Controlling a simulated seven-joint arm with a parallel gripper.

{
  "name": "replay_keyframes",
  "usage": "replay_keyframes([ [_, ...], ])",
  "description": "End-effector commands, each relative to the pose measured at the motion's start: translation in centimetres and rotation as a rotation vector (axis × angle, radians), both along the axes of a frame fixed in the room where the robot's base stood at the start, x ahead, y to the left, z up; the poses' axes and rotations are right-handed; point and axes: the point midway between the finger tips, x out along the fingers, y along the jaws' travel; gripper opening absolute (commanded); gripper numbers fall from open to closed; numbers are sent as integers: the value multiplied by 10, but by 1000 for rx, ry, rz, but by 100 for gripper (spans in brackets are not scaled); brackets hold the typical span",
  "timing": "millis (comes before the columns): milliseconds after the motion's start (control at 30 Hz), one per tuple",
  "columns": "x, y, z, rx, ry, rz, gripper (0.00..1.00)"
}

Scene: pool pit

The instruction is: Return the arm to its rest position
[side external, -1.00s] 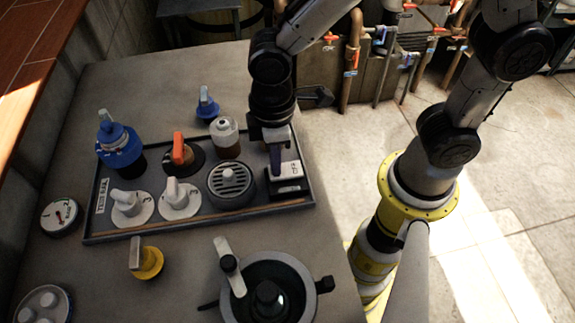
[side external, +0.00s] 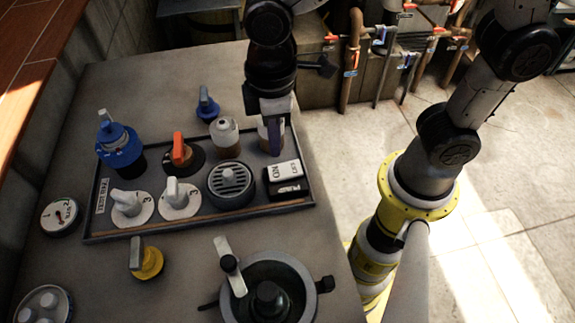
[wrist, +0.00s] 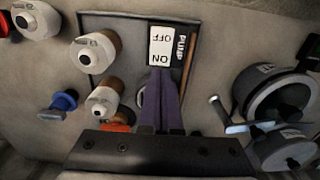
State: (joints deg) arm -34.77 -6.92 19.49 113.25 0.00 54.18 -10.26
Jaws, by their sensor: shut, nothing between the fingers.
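My gripper (side external: 277,150) hangs above the back right part of the panel tray, its dark fingers pointing down. In the wrist view the purple fingers (wrist: 160,75) are together, with nothing between them. The white and black ON/OFF rocker switch (side external: 283,173) sits at the tray's right end, just below and in front of the fingertips in the side view. In the wrist view the switch (wrist: 162,45) shows beyond the fingertips, beside a PUMP label (wrist: 181,47). The gripper appears clear of the switch. A jar behind the fingers is partly hidden.
The panel tray (side external: 215,217) carries several knobs, a round grille (side external: 231,180), a jar (side external: 225,135) and a blue-topped fitting (side external: 118,145). A pot-like vessel (side external: 305,270) and a yellow knob (side external: 147,262) stand in front. Pipes (side external: 355,55) line the back. Floor (side external: 500,210) is open at right.

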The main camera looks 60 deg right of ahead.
Motion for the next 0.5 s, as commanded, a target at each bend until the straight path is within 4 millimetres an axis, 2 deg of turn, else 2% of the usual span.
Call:
replay_keyframes([
  [200, 0, 0, 12, 1, -1, 0, 0],
  [500, 0, 0, 13, 0, 0, -1, 0],
])
